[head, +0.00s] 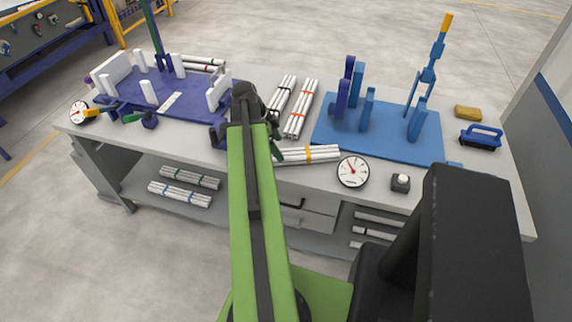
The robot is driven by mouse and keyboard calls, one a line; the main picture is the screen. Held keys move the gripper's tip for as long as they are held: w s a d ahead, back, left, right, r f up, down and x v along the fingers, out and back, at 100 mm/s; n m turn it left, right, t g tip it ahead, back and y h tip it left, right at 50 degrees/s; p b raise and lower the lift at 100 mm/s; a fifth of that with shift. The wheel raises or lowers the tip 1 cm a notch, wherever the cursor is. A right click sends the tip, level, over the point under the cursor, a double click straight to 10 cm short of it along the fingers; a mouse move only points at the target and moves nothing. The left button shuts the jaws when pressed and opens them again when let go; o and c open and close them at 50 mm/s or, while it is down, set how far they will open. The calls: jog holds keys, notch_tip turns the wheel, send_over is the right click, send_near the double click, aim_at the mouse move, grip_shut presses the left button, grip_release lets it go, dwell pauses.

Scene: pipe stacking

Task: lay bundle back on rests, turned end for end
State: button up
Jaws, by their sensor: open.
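My gripper (246,98) is the dark end of my green arm, over the front right part of the dark blue board; its fingers are mostly hidden by the arm. No bundle shows in it. A white pipe bundle with a yellow-orange band (309,154) lies along the table's front edge, its left end near or behind my arm. Bundles with an orange-red band (301,108) and a dark band (283,94) lie slanted behind it. The dark blue board (205,84) carries white posts (148,92). The blue board (385,142) carries blue upright posts (357,80). Which posts are the rests is unclear.
Several pipes (204,64) lie behind the dark blue board. A dial gauge (353,171) and a small dark box (401,183) stand at the front edge. A tall blue clamp (432,65), sponge (468,113) and brush (481,137) are at right. Lower-shelf bundles (180,194) sit below.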

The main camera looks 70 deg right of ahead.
aim_at(284, 153)
jog(key=shift+s+f, duration=0.15)
jog(key=shift+f, duration=0.15)
jog(key=b+x, duration=0.4)
jog(key=x, duration=0.1)
jog(key=shift+s+d+f+b, duration=0.1)
jog(key=shift+s+f+b, duration=0.05)
jog(key=shift+b, duration=0.2)
jog(key=shift+r, duration=0.2)
grip_shut()
